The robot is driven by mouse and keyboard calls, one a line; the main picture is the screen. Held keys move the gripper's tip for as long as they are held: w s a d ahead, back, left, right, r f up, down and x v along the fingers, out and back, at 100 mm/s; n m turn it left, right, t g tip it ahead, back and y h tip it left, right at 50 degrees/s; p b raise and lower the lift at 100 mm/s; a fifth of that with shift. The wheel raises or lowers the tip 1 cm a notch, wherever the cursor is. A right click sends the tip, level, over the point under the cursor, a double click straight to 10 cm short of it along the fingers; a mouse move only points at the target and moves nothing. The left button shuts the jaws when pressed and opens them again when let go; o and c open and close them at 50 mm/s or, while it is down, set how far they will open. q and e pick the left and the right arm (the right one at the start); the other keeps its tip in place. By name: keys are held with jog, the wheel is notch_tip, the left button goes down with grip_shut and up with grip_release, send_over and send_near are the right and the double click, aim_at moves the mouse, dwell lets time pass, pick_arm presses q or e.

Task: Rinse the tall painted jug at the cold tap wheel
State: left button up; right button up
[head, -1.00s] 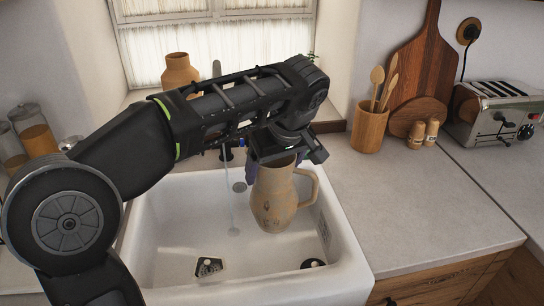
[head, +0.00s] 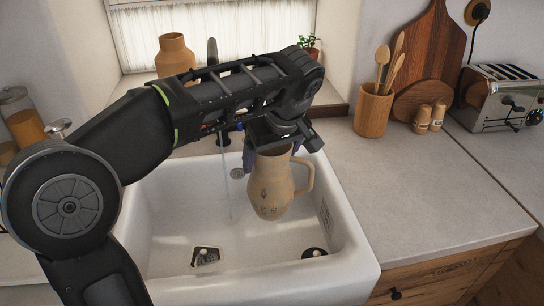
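The tall painted jug (head: 271,196), tan with faint dark markings and a handle on its right, hangs upright in the sink's space. My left gripper (head: 277,150) is shut on its upper part, with a finger on either side; the mouth is hidden by the gripper. A thin stream of water (head: 228,190) falls into the sink just left of the jug, apart from it. The dark tap (head: 222,138) is mostly hidden behind my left arm, with a small blue patch (head: 240,126) beside it. I cannot make out the tap wheel clearly. My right gripper is not in view.
The white sink (head: 350,262) has a drain fitting (head: 205,255) and a dark round piece (head: 314,253) at its bottom. Right of it, the counter (head: 420,190) is clear in front; a utensil pot (head: 373,112), shakers and a toaster (head: 500,98) stand behind. A clay vase (head: 174,57) stands by the window.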

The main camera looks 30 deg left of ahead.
pick_arm(q)
jog(key=shift+w+a+f, duration=0.1)
jog(key=shift+w+a, duration=0.15)
jog(key=shift+a, duration=0.5)
jog(key=shift+w+a+f, duration=0.15)
jog(key=shift+w+a, duration=0.1)
jog(key=shift+a, duration=0.45)
jog(key=shift+w+a+f, duration=0.1)
jog(key=shift+w+a, duration=0.15)
jog(key=shift+a, duration=0.5)
jog(key=w+a+f+p, duration=0.1)
jog(key=w+a, duration=0.1)
jog(key=a, duration=0.6)
jog(key=shift+w+f+p, duration=0.35)
jog(key=shift+w+f, duration=0.05)
jog(key=shift+a, duration=0.1)
jog(key=shift+w, duration=0.2)
jog(key=shift+w+d, duration=0.2)
jog(key=shift+w, duration=0.15)
jog(key=shift+s, duration=0.15)
jog(key=shift+s+a, duration=0.2)
jog(key=shift+s, duration=0.2)
